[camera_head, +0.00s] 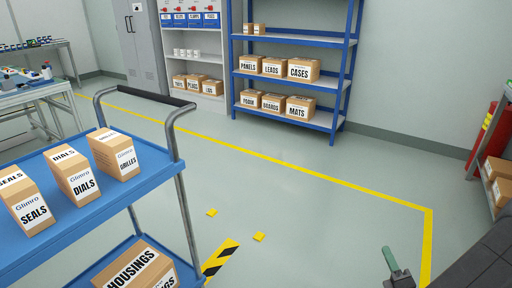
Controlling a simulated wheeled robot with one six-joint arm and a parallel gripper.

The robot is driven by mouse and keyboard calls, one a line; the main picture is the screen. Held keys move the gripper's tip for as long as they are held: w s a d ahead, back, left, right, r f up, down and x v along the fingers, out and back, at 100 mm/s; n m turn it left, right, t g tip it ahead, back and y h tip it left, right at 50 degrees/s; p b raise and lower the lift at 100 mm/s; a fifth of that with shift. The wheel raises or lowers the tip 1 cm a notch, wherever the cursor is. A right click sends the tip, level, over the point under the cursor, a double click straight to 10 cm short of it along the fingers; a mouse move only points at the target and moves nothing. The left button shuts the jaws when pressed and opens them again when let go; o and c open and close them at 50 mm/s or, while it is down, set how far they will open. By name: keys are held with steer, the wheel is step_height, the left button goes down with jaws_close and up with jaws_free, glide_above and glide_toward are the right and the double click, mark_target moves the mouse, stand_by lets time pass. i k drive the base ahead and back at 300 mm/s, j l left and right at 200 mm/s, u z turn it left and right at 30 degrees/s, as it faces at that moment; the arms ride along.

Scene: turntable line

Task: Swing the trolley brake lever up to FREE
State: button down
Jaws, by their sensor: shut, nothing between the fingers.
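A blue two-shelf trolley (158,182) with grey tube posts and a black-gripped push handle (142,95) fills the left side.
Cartons of seals, dials (73,171) and grilles stand on the trolley. Blue shelving (335,110) with boxes is at the back. A red cylinder (494,135) and a dark surface (485,256) are at the right. Floor inside the yellow line (300,169) is mostly clear.

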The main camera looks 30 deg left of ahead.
mark_target(20, 254)
steer(key=i+u, duration=0.8)
steer(key=u, duration=0.15)
steer(key=i+l+u, duration=0.3)
steer(key=u, duration=0.15)
steer(key=i+u, duration=0.2)
steer(key=u, duration=0.25)
steer(key=i+l+u, duration=0.1)
steer(key=u, duration=0.35)
steer(key=i+l+u, duration=0.15)
steer(key=u, duration=0.3)
steer(key=i+l+u, duration=0.2)
steer(key=u, duration=0.25)
steer(key=i+l+u, duration=0.35)
steer(key=k, duration=0.1)
